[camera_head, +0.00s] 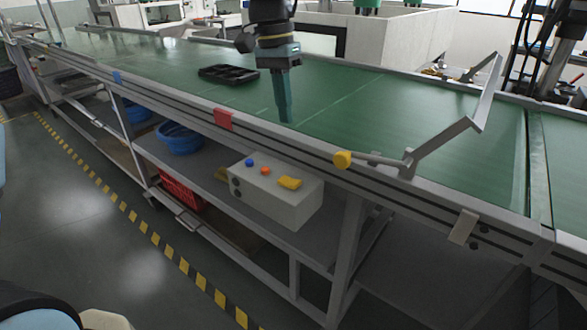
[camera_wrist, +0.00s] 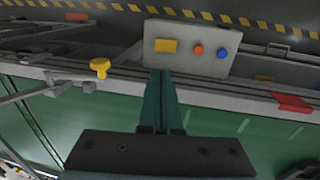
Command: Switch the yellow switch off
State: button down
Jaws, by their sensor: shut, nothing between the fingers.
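The yellow switch (camera_head: 289,183) is on the top of a white control box (camera_head: 275,205), which stands on the grey shelf below the green conveyor. Which way the switch is set I cannot tell. In the wrist view the yellow switch (camera_wrist: 166,46) shows at the left of the box's top face (camera_wrist: 190,62). My gripper (camera_head: 285,118) points down above the conveyor belt, higher than the box and apart from it. In the wrist view the gripper (camera_wrist: 162,75) has its fingers together, with nothing between them. Its tips overlap the box's lower edge only in the picture.
A blue button (camera_head: 249,162) and an orange button (camera_head: 265,171) sit beside the switch. The conveyor's side rail (camera_head: 300,148) lies between gripper and box. A yellow knob (camera_head: 342,160) on a bracket sticks out at the rail. A black tray (camera_head: 229,74) lies on the belt.

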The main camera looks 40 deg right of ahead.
aim_at(292, 182)
jog(key=shift+f, duration=0.1)
jog(key=f+p, duration=0.1)
jog(key=f, duration=0.3)
jog(key=s+f+p, duration=0.1)
jog(key=f, duration=0.4)
jog(key=s+f+p, duration=0.1)
jog(key=f, duration=0.3)
jog(key=shift+d+f, duration=0.2)
jog(key=shift+f, duration=0.15)
jog(key=shift+s+f+t, duration=0.2)
jog(key=shift+f+t, duration=0.1)
jog(key=shift+f, duration=0.1)
jog(key=shift+w, duration=0.1)
jog(key=shift+w+a, duration=0.1)
jog(key=shift+a, duration=0.05)
